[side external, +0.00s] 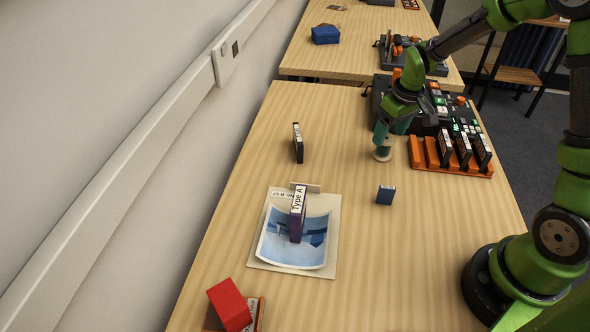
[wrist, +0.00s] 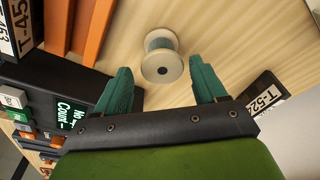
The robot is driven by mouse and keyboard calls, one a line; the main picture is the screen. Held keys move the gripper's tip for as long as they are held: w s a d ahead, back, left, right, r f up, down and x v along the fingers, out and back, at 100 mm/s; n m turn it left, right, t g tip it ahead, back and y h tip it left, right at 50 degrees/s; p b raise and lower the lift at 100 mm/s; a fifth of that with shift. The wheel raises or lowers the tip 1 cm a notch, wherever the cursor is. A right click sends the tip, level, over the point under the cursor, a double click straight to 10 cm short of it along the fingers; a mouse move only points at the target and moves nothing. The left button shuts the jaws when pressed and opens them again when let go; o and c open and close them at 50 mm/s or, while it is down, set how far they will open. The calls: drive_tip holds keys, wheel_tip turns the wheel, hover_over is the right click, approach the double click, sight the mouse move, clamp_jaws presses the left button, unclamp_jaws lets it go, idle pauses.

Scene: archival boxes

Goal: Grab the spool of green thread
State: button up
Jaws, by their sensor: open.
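The spool of thread (wrist: 161,60) stands upright on the table in the wrist view, with a pale round flange and a dark centre hole facing me; a little greenish thread shows at its upper side. My gripper (wrist: 161,85) is open, with its two teal fingers apart and the spool just beyond and between their tips. In the side external view my gripper (side external: 388,140) points down over the spool (side external: 382,154), whose pale base shows under the fingers. The fingers hide most of the spool there.
An orange rack (side external: 450,170) with dark labelled cartridges stands close to the right, before a control panel (side external: 440,110). A "Type A" box (side external: 297,222) sits on a photo; a red box (side external: 229,304) is at the front.

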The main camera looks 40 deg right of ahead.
sight(387, 138)
drive_tip(key=f, duration=0.4)
drive_tip(key=shift+w+a+f, duration=0.1)
drive_tip(key=shift+w+f, duration=0.05)
drive_tip(key=shift+w, duration=0.2)
drive_tip(key=shift+c, duration=0.5)
drive_tip(key=c, duration=0.8)
